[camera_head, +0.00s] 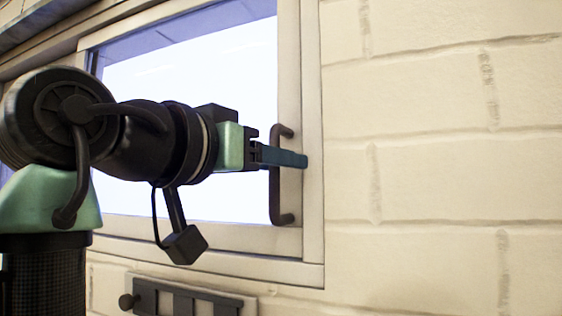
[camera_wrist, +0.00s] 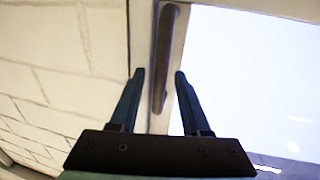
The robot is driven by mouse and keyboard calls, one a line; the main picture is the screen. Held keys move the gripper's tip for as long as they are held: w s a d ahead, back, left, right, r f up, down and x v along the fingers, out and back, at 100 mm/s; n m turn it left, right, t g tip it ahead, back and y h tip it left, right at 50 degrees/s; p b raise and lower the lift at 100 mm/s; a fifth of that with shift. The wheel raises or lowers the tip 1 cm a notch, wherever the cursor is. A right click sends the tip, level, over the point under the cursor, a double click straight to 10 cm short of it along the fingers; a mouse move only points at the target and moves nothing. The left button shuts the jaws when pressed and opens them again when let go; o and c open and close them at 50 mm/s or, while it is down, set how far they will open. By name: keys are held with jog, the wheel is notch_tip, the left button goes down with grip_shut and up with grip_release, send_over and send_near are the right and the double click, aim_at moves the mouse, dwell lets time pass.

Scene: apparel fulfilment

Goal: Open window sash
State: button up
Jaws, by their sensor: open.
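The window sash (camera_head: 289,70) is a pale frame around bright glass, and it looks flush in its outer frame with no clear gap. A dark, upright bar handle (camera_head: 274,195) is on its right stile. My gripper (camera_head: 298,158) is level with the middle of the handle, with its blue-teal fingers reaching past the bar. In the wrist view the gripper (camera_wrist: 159,74) has its fingers apart, one on each side of the handle (camera_wrist: 166,40). I cannot tell whether either finger touches the bar. My gripper hides part of the handle's middle.
A pale brick wall (camera_head: 440,180) lies right of the window. The fixed outer window frame (camera_head: 312,230) borders the sash. A dark rack-like fixture with a round knob (camera_head: 185,300) is on the wall below the window. The space in front of the wall at right looks clear.

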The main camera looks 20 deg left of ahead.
jog(key=shift+s+a+r, duration=0.1)
jog(key=shift+s, duration=0.15)
jog(key=shift+c, duration=0.6)
jog(key=shift+s, duration=0.1)
jog(key=shift+c, duration=1.1)
grip_shut()
jog(key=shift+w, duration=0.2)
